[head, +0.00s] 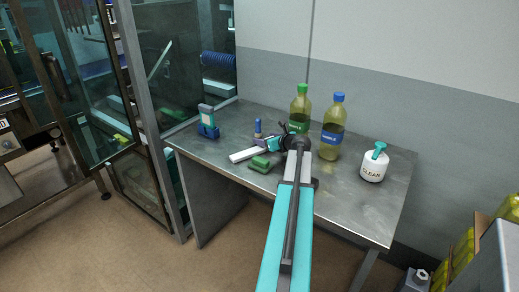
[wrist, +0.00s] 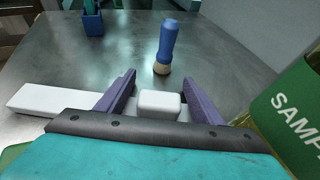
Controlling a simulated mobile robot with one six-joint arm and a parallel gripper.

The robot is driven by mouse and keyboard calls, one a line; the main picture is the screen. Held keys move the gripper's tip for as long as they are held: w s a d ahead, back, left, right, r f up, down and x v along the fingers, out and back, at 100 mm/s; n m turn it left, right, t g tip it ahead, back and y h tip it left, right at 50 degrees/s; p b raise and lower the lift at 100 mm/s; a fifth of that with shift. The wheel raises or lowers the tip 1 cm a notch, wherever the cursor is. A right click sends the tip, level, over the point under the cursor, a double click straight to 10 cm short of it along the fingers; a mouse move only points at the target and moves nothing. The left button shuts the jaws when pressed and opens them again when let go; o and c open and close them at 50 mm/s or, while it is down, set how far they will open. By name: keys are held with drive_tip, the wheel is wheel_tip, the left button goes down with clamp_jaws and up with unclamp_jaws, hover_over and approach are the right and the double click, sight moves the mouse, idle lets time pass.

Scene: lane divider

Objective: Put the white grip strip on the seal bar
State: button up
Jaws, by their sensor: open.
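The white grip strip (head: 245,155) lies on the metal table, its left end showing left of my gripper (head: 265,143). In the wrist view the strip (wrist: 60,99) runs from the left toward the left finger. A raised white block (wrist: 158,103) sits between my two purple fingers (wrist: 158,82); it looks like part of the strip, but the join is hidden behind the finger. The fingers are open, with gaps showing on both sides of the block. I cannot pick out the seal bar in either view.
A blue-handled brush (wrist: 167,45) stands just beyond the fingers. A green item (head: 265,162) lies in front of the strip. Two bottles (head: 299,110) (head: 332,128) and a white tub (head: 374,165) stand right. A blue holder (head: 208,128) stands left. A glass-doored machine (head: 95,90) is far left.

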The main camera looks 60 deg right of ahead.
drive_tip(key=shift+c, duration=0.4)
drive_tip(key=c, duration=1.2)
drive_tip(key=shift+c, duration=0.2)
drive_tip(key=shift+r, duration=0.2)
wheel_tip(320, 180, up, 18)
drive_tip(key=shift+f+b, duration=0.15)
drive_tip(key=shift+b, duration=0.15)
